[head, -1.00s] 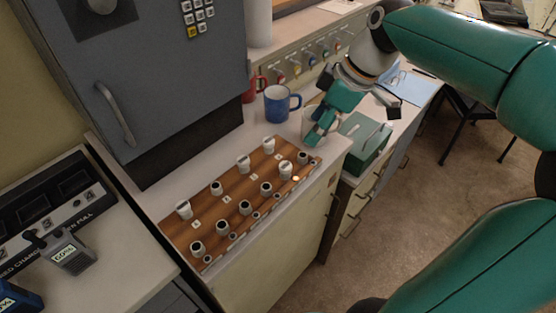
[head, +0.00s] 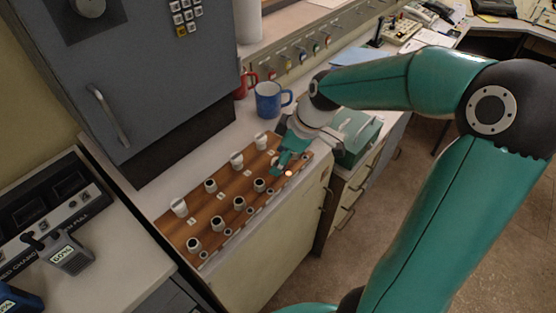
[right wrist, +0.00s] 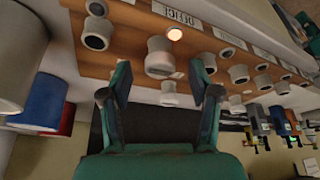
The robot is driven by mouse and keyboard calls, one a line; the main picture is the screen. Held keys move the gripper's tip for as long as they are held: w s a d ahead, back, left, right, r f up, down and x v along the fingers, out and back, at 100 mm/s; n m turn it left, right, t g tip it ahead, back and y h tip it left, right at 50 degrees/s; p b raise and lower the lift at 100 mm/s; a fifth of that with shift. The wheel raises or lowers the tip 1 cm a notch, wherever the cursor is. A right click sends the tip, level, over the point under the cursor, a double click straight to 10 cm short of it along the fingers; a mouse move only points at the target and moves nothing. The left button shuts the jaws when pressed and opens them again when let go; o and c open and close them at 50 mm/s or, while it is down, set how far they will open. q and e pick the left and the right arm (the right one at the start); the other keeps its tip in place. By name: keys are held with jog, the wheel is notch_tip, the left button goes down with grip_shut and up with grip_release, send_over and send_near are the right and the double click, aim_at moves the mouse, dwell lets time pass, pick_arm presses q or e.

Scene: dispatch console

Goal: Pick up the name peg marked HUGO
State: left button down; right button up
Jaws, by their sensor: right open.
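A wooden board (head: 215,205) on the counter holds several white pegs and dark-topped sockets. White pegs stand at its left end (head: 179,207), near its back middle (head: 236,160) and at its far corner (head: 260,141). My right gripper (head: 281,163) is open, low over the board's far right end, and hides part of it. In the right wrist view, one white peg (right wrist: 160,57) stands beyond and between the open fingers (right wrist: 160,76), close to a lit lamp (right wrist: 174,33). I cannot read the name HUGO on any peg. My left gripper is not in view.
A blue mug (head: 268,100) and a red mug (head: 243,86) stand behind the board. A green box (head: 358,135) is right of the gripper. A grey cabinet (head: 150,70) rises at the left. A radio (head: 68,253) sits on the left counter.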

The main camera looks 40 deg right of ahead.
jog(key=shift+x, duration=1.15)
jog(key=c, duration=1)
jog(key=shift+o, duration=0.2)
jog(key=shift+r, duration=0.1)
